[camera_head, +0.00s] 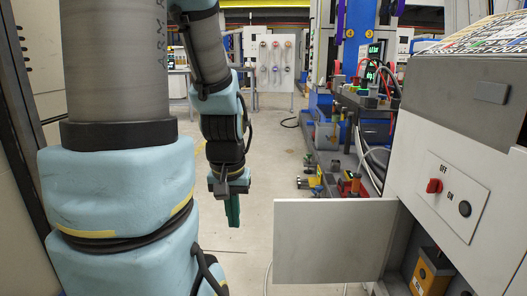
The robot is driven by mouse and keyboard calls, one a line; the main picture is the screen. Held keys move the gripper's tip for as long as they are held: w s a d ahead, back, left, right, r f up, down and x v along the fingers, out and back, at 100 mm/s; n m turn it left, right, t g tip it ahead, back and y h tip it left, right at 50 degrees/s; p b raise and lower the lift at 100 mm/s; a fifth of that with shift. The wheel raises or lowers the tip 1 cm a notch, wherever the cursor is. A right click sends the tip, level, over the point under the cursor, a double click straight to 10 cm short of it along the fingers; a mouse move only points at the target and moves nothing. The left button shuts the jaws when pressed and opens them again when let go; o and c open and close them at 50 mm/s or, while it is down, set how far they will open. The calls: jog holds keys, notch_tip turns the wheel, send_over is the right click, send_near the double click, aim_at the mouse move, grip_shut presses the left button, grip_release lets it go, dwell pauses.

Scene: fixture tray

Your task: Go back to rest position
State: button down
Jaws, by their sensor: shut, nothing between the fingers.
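My arm with blue-grey joint covers fills the left of the head view. My gripper (233,210) hangs at the end of the arm, left of the middle, pointing down over the open floor. Its green fingers are together, with nothing seen between them. It is apart from the cabinet and its open door on the right.
A grey cabinet (465,105) with a red switch stands on the right. Its light grey door (335,240) is open leftward into the aisle. A yellow box (430,275) sits inside. A cluttered bench (365,105) stands beyond. The floor (262,165) is largely clear mid-view.

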notch_tip(320, 180, up, 26)
jog(key=p, duration=2.3)
jog(key=shift+f, duration=0.15)
jog(key=shift+a, duration=0.1)
